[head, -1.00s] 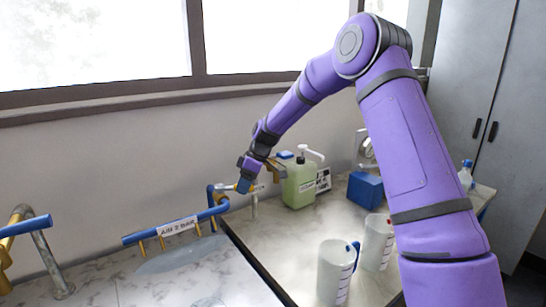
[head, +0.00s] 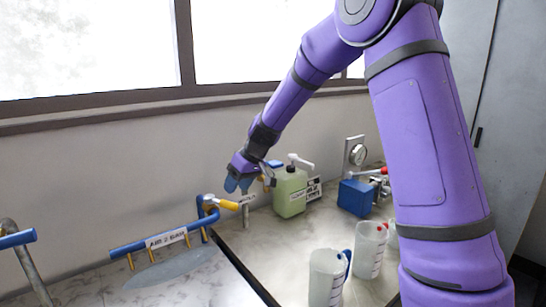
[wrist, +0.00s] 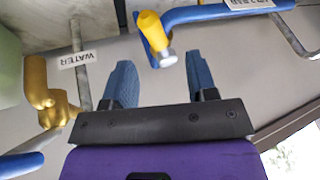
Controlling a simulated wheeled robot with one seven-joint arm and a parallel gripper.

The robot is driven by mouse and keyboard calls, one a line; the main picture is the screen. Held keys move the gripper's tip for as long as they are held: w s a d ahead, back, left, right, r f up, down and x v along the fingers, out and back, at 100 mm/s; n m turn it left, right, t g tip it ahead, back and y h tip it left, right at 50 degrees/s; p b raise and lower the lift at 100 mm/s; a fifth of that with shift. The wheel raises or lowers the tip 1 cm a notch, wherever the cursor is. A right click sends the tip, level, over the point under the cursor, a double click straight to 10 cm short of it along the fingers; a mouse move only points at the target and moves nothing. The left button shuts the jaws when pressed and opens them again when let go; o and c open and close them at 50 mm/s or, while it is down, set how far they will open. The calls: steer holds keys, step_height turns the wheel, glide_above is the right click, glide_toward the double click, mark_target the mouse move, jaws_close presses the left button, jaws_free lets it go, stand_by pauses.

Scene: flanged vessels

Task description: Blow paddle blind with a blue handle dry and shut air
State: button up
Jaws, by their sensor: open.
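The blue air pipe (head: 150,244) carries a label reading "AIR 2 BAR" and several small brass nozzles. At its right end is a valve with a yellow handle (head: 228,204), which points right in the head view. In the wrist view the yellow handle (wrist: 150,27) lies just beyond my fingertips, with a silver end toward me. My gripper (head: 238,186) is open and empty, with blue fingers, just above the handle; the fingers also show in the wrist view (wrist: 160,70). I cannot make out a paddle blind with a blue handle in these frames.
A grey oval patch (head: 168,271) lies under the air pipe. A post labelled "WATER" (wrist: 78,60) stands nearby. A green bottle (head: 290,192), a blue box (head: 355,197) and jugs with blue (head: 325,278) and red (head: 369,250) handles stand to the right. Another blue pipe (head: 17,239) is at far left.

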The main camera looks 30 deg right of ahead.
steer(key=s+d+r+m+h, duration=0.1)
steer(key=s+d+r+h, duration=0.1)
steer(key=s+r, duration=1.1)
steer(key=shift+s+d+r+m+t, duration=0.25)
steer(key=shift+s+d+m+t, duration=0.25)
steer(key=shift+s, duration=1.45)
